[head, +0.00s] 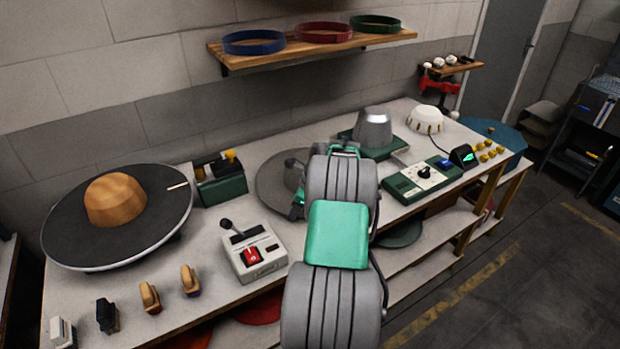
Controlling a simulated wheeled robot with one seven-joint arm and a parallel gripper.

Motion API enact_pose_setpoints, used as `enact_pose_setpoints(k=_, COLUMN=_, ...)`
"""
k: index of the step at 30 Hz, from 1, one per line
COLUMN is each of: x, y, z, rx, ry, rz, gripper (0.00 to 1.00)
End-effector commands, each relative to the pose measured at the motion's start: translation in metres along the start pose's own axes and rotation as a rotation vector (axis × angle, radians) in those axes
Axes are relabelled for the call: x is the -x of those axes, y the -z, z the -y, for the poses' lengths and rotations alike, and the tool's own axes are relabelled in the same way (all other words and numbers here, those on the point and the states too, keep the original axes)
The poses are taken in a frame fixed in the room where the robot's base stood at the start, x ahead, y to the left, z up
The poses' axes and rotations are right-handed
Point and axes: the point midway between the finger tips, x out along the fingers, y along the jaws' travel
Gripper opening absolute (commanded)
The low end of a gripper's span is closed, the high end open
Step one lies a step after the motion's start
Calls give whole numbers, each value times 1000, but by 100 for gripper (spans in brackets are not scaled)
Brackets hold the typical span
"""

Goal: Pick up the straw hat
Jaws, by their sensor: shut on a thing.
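I cannot make out a straw hat in the head view. My arm, with grey ribbed links and a teal cover, reaches over the middle of the bench and hides much of my gripper (298,203). Only a small teal and dark part of it shows at the arm's left edge, low over the bench. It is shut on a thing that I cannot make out. Just behind it lies a wide grey disc (268,182) with a small grey upright shape on it, partly hidden by my arm.
A dark round plate (70,225) bears a wooden dome (115,199) at left. A control box with a red switch (254,251), a green box (220,180), a metal cone (373,128), a white dome (425,119) and a green control panel (421,181) crowd the bench.

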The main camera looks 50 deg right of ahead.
Motion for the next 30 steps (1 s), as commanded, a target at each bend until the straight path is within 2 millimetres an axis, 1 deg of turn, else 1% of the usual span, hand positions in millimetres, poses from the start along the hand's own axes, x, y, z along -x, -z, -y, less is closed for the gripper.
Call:
enact_pose_setpoints(k=10, x=1, y=-1, z=0, rx=1, ry=2, rz=1, gripper=0)
enact_pose_setpoints(k=13, x=6, y=-3, z=1, rx=2, ry=3, rz=1, gripper=0)
enact_pose_setpoints(k=17, x=29, y=-12, z=2, rx=4, ry=7, rz=1, gripper=0)
enact_pose_setpoints(k=21, x=62, y=-26, z=2, rx=3, ry=6, rz=1, gripper=0)
enact_pose_setpoints(k=24, x=81, y=-33, z=1, rx=1, ry=4, rz=1, gripper=0)
enact_pose_setpoints(k=27, x=91, y=-37, z=1, rx=0, ry=2, rz=0, gripper=0)
enact_pose_setpoints(k=30, x=93, y=-39, z=0, rx=1, ry=1, rz=0, gripper=0)
